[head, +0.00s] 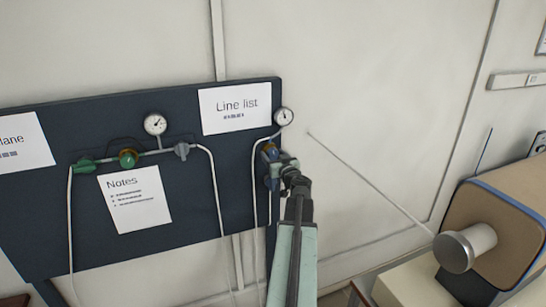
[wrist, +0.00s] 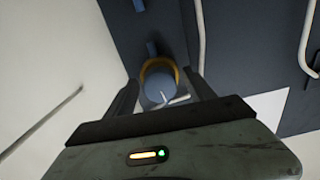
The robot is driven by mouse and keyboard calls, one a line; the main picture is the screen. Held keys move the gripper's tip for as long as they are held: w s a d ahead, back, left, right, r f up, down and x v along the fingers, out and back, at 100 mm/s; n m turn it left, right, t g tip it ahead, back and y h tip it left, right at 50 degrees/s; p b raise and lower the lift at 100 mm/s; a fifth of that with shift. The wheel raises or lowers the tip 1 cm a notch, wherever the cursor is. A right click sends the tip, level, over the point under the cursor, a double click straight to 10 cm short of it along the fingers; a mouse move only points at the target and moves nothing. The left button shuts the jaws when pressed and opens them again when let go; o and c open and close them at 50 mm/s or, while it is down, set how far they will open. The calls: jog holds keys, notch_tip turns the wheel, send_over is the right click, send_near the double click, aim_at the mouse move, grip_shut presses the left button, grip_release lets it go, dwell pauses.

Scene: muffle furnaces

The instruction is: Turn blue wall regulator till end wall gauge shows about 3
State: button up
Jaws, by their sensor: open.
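The blue regulator (head: 269,151) is on the right edge of the dark wall panel, partly hidden behind my gripper in the head view. In the wrist view the blue regulator knob (wrist: 159,84) with an orange ring lies between my open fingers. My gripper (wrist: 166,88) is open around or just in front of the knob; I cannot tell whether it touches. My gripper (head: 275,165) also shows in the head view at the regulator. The end gauge (head: 284,116) is a small round dial above the regulator at the panel's right edge; its reading is too small to tell.
A green regulator (head: 128,158) with another gauge (head: 155,124) sits left on the panel (head: 60,220). White pipes run down it. A thin rod (head: 370,182) with a metal cylinder (head: 455,250) is at right, by a brown box (head: 515,190). The wall between is bare.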

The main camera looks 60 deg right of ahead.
grip_shut()
jog(key=c, duration=1.4)
grip_release()
jog(key=shift+m, duration=1.2)
jog(key=shift+o, duration=0.2)
jog(key=o, duration=1.4)
jog(key=shift+c, duration=0.2)
jog(key=v, duration=0.8)
jog(key=shift+w, duration=0.1)
